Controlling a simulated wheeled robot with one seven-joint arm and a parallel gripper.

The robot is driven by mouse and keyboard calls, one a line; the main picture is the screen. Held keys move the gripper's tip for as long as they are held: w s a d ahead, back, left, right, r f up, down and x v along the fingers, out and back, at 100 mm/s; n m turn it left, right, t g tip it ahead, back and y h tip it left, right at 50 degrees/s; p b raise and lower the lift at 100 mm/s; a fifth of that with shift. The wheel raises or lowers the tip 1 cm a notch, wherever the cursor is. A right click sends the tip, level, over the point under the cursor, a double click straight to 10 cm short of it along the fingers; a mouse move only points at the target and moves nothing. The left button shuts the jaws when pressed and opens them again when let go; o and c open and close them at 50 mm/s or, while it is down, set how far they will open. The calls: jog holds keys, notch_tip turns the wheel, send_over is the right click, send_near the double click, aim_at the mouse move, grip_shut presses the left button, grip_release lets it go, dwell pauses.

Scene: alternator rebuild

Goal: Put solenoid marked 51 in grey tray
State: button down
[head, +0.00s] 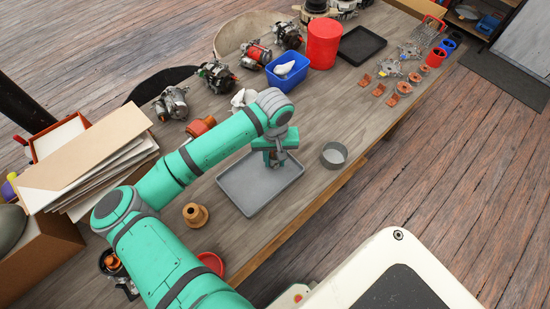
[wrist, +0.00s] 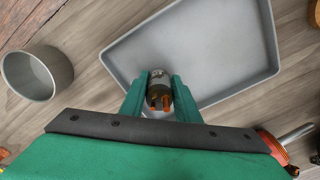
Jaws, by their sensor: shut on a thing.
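The grey tray (head: 243,192) lies on the workbench in the head view, below my gripper (head: 278,158). It also fills the upper middle of the wrist view (wrist: 225,50). In the wrist view my gripper (wrist: 159,88) is shut on a small metal cylinder with copper-coloured terminals, the solenoid (wrist: 158,90). The solenoid is over the near left part of the tray. I cannot tell whether it touches the tray floor. No marking on it is readable. The rest of the tray is empty.
A round grey metal tin (head: 334,155) stands right of the tray. A copper-brown spool-shaped part (head: 195,215) stands left of it. A blue bin (head: 287,73), a red canister (head: 323,44) and several alternators stand further back. The bench's front edge is close to the tray.

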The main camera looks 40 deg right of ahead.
jog(key=shift+f, duration=0.1)
jog(key=c, duration=1.3)
grip_release()
jog(key=shift+c, duration=0.2)
notch_tip(320, 180, up, 12)
jog(key=shift+f, duration=0.15)
jog(key=shift+r, duration=0.3)
